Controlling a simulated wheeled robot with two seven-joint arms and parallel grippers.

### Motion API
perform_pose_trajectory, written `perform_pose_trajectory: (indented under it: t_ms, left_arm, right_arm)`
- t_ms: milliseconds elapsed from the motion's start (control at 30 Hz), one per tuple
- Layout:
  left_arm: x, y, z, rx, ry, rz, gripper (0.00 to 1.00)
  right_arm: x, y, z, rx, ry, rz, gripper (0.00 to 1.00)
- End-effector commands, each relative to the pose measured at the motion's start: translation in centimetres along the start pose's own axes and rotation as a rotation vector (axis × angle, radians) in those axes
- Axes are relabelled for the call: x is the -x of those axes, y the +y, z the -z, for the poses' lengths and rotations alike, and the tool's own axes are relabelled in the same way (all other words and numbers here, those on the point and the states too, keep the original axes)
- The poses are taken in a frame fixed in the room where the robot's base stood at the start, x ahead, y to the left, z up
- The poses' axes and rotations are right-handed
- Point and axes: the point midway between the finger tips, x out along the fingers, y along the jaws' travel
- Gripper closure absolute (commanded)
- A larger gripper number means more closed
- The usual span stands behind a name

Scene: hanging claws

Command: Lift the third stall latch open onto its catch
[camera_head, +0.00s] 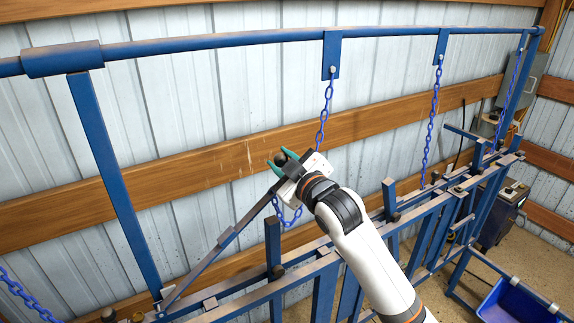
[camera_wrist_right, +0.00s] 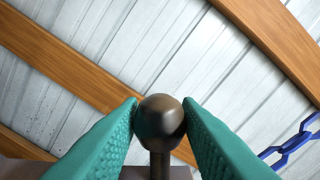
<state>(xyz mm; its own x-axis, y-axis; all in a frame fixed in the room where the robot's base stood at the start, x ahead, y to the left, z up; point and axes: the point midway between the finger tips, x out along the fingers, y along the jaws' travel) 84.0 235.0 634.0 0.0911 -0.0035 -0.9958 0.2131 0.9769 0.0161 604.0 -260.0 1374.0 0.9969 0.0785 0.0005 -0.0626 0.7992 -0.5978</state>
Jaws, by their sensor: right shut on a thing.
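My right gripper (camera_head: 281,158) is shut on the dark round knob of a stall latch; the knob (camera_wrist_right: 160,122) sits between the two green fingertips in the right wrist view. The latch bar (camera_head: 222,243), grey-blue and tilted, runs from the gripper down left to the top rail of the stall front. Its knob end is raised well above that rail. A short blue upright post (camera_head: 273,245) stands on the rail to the right of the bar. I cannot tell which part is the catch. My left gripper is not in view.
A blue chain (camera_head: 322,125) hangs from the overhead pipe (camera_head: 215,42) and passes behind my right gripper. Another chain (camera_head: 432,120) hangs farther right. A blue upright (camera_head: 115,180) stands left of the bar. A blue bin (camera_head: 518,303) lies low right.

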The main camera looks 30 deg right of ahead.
Motion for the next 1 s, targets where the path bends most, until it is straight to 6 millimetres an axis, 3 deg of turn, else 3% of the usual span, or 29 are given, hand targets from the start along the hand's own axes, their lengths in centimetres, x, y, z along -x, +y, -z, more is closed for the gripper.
perform_pose_trajectory:
  t_ms: [600, 933, 967, 1000]
  left_arm:
    - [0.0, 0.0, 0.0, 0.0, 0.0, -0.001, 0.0]
    - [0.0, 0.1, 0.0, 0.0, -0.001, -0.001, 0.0]
    - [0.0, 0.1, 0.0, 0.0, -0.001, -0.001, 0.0]
    - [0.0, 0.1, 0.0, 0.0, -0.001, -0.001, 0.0]
  right_arm:
    - [0.0, 1.2, -5.9, 0.133, 0.0, -0.003, 0.97]
    - [0.0, 1.3, -6.2, 0.145, 0.003, -0.004, 0.97]
    - [0.0, 1.3, -6.2, 0.145, 0.003, -0.004, 0.65]
    - [0.0, 1.3, -6.2, 0.145, 0.003, -0.004, 0.58]
